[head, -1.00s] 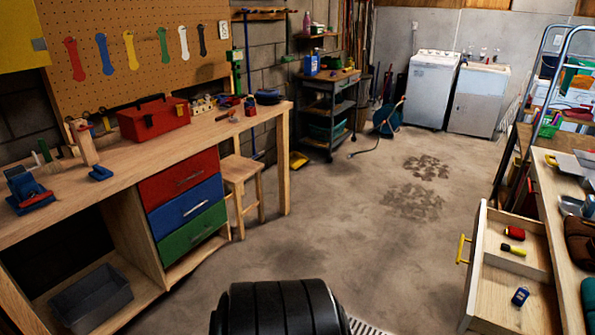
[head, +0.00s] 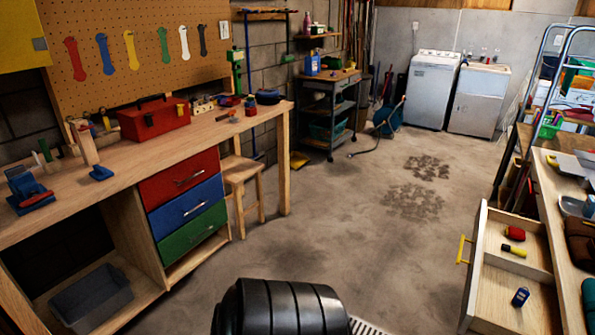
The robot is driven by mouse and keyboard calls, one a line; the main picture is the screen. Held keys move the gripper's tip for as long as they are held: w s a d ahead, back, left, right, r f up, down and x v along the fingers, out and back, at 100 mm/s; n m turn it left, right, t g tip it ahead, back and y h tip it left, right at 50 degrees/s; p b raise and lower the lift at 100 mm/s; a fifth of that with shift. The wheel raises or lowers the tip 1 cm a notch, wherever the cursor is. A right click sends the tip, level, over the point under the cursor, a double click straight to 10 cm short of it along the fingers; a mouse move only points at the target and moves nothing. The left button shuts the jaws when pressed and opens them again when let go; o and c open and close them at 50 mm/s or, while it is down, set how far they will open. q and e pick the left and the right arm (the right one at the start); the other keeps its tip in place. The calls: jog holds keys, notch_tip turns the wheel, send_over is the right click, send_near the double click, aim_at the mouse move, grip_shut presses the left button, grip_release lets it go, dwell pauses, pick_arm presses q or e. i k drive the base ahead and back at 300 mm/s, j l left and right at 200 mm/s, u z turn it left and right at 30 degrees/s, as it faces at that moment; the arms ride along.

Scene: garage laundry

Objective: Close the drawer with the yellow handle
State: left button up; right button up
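In the head view a wooden drawer (head: 506,298) stands pulled open from the bench at the right. Its yellow handle (head: 462,250) is on the front panel, which faces left. Neither of my grippers is in view. Nothing touches the handle or the drawer.
A wooden workbench (head: 248,124) with red, blue and green drawers runs along the left, with a stool (head: 241,175) beside it. The concrete floor (head: 360,235) between the benches is clear. A stepladder (head: 545,85) stands at the right.

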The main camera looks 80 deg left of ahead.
aim_at(495, 275)
jog(key=k+j+u, duration=0.15)
jog(key=u, duration=0.2)
jog(key=k+j+u, duration=0.1)
jog(key=u, duration=0.3)
jog(key=j+u, duration=0.35)
jog(key=k+l, duration=0.05)
